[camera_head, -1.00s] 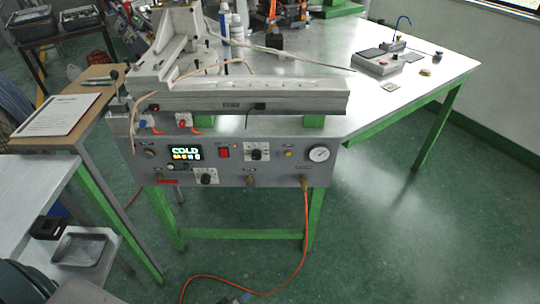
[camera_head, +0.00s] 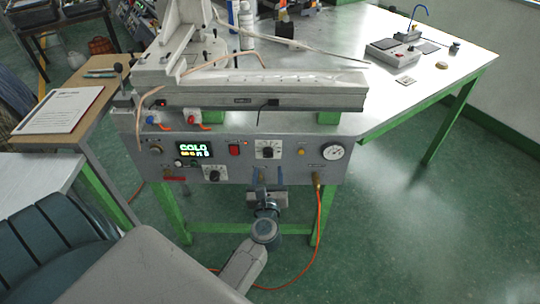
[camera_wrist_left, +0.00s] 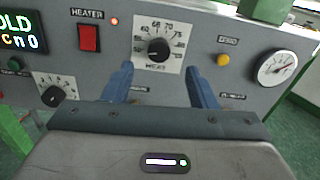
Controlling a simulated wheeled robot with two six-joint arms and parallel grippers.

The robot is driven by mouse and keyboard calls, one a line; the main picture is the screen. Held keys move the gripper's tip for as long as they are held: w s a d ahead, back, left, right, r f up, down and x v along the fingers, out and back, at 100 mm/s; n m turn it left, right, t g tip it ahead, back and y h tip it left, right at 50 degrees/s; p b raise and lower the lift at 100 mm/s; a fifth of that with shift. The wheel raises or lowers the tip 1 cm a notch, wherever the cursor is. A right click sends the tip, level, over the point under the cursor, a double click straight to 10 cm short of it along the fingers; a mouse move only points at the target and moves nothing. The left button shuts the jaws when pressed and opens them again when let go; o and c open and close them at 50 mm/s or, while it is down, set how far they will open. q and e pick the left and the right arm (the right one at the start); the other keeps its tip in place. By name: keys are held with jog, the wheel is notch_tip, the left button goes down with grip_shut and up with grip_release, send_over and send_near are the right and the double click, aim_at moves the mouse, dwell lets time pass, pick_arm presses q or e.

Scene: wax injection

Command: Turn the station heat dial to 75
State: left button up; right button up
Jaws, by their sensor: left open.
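The heat dial (camera_head: 267,149) is a black knob on a white square scale plate on the station's grey front panel. It is closer in the left wrist view (camera_wrist_left: 158,50), with numbers around it and "HEAT" below; its exact setting is too small to tell. My left gripper (camera_head: 269,173) is open and empty, just below the dial in the head view. In the left wrist view its two blue fingers (camera_wrist_left: 160,70) stand apart on either side below the knob, and no contact with it shows. My right gripper is not in view.
Left of the dial are a red heater switch (camera_head: 234,150) and a display (camera_head: 194,149) reading COLD. A second knob (camera_head: 213,174) sits lower left. A yellow button (camera_head: 301,152) and a gauge (camera_head: 333,152) are to the right. An orange hose (camera_head: 319,215) hangs below the panel.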

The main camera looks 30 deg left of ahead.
aim_at(268, 154)
pick_arm(q)
jog(key=p+x, duration=0.1)
jog(key=x, duration=0.6)
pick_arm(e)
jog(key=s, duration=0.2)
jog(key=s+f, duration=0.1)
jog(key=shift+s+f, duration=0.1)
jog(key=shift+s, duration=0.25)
pick_arm(q)
jog(key=c, duration=1)
